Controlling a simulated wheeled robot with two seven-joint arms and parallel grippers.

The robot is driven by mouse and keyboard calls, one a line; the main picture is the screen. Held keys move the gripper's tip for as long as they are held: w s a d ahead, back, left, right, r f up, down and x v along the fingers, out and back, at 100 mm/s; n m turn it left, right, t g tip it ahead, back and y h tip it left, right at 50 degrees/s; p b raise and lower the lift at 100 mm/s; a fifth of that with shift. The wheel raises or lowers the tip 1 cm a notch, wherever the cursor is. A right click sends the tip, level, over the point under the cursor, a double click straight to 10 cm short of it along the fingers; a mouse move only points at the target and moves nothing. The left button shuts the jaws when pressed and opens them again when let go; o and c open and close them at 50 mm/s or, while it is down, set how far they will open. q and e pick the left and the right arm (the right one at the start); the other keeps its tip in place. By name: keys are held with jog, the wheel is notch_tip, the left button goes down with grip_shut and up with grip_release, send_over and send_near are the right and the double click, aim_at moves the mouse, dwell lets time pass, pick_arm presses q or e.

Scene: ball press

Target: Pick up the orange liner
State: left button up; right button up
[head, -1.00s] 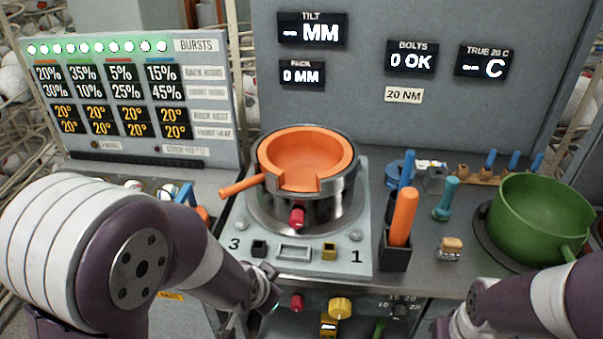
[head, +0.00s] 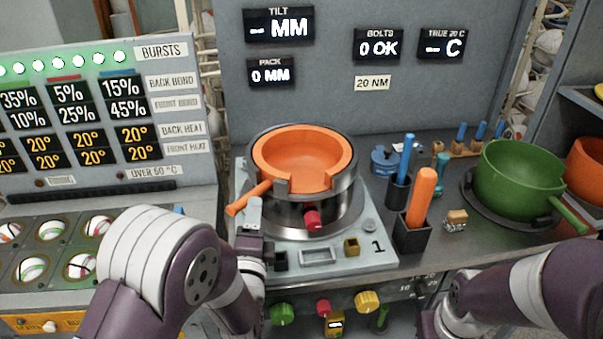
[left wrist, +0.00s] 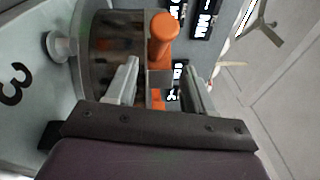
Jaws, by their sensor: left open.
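The orange liner (head: 303,153) is a bowl with a stub handle. It sits in the round metal cup (head: 335,208) of the press, its handle (head: 245,198) sticking out to the front left. My left gripper (head: 267,201) is open at the handle, with pale fingers near it, close to the cup's front left. In the left wrist view my left gripper (left wrist: 161,88) has its fingers apart, and the orange handle (left wrist: 163,35) shows between and beyond them. Contact cannot be told. My right arm comes in at the lower right; its gripper is not visible.
A green pot (head: 520,170) stands at the right, with another orange vessel (head: 587,168) at the edge. An orange-handled tool (head: 422,195) stands in a dark holder in front of a blue one (head: 405,155). A tray of balls (head: 50,228) lies left.

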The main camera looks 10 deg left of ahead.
pick_arm(q)
jog(key=w, duration=0.4)
jog(key=w+p, duration=0.1)
jog(key=shift+w+a, duration=0.4)
grip_shut()
jog(key=shift+r, duration=0.15)
notch_tip(320, 180, up, 18)
jog(key=shift+p, duration=0.4)
